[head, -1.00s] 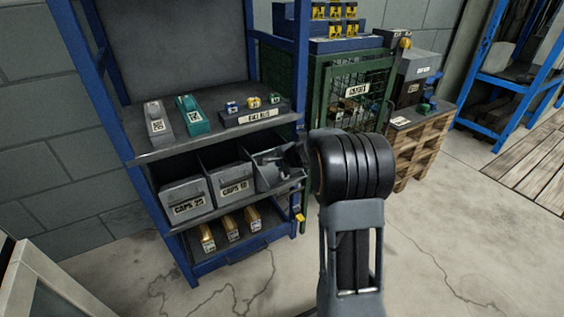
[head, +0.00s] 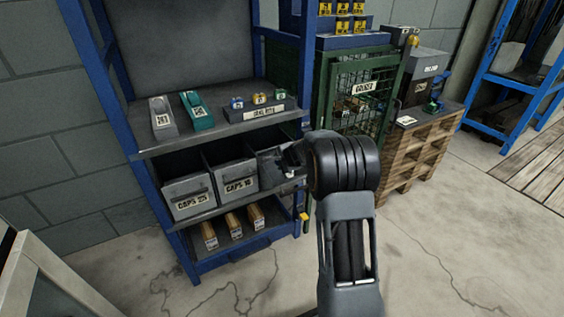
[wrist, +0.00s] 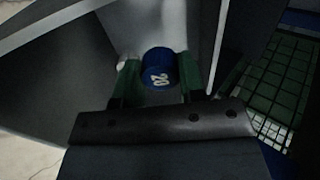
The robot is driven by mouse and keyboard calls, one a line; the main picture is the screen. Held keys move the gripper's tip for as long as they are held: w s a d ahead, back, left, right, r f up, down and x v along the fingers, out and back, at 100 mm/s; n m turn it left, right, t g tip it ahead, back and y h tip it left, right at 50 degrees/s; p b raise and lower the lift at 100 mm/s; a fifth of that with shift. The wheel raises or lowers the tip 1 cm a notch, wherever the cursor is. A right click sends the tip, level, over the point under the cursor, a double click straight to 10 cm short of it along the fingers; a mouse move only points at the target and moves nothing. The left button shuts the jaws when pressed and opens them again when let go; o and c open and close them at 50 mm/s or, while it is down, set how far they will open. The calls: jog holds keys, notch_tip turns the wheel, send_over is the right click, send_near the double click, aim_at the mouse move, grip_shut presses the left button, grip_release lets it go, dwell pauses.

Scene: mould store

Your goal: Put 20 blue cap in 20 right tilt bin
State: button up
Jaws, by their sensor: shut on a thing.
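The blue cap (wrist: 158,64), marked 20, sits between the two green fingers of my gripper (wrist: 158,72) in the wrist view. My gripper is shut on it. Pale grey bin walls surround the cap and fingers in that view. In the head view the right tilt bin (head: 270,168) is the rightmost of the grey bins on the middle shelf. My gripper (head: 291,155) reaches into or just over its opening there. My wrist and gripper hide part of this bin, and its label cannot be seen. Whether the cap touches the bin floor cannot be told.
Two grey bins stand to the left, one labelled CAPS 25 (head: 188,196) and another CAPS bin (head: 236,178). The shelf above (head: 155,147) holds a label rack (head: 255,112) with small caps. A blue post (head: 307,90) and green mesh cage (head: 325,110) stand close right.

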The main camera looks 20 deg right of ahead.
jog(key=shift+b+x, duration=0.3)
jog(key=shift+x, duration=1.55)
jog(key=shift+w+f, duration=0.1)
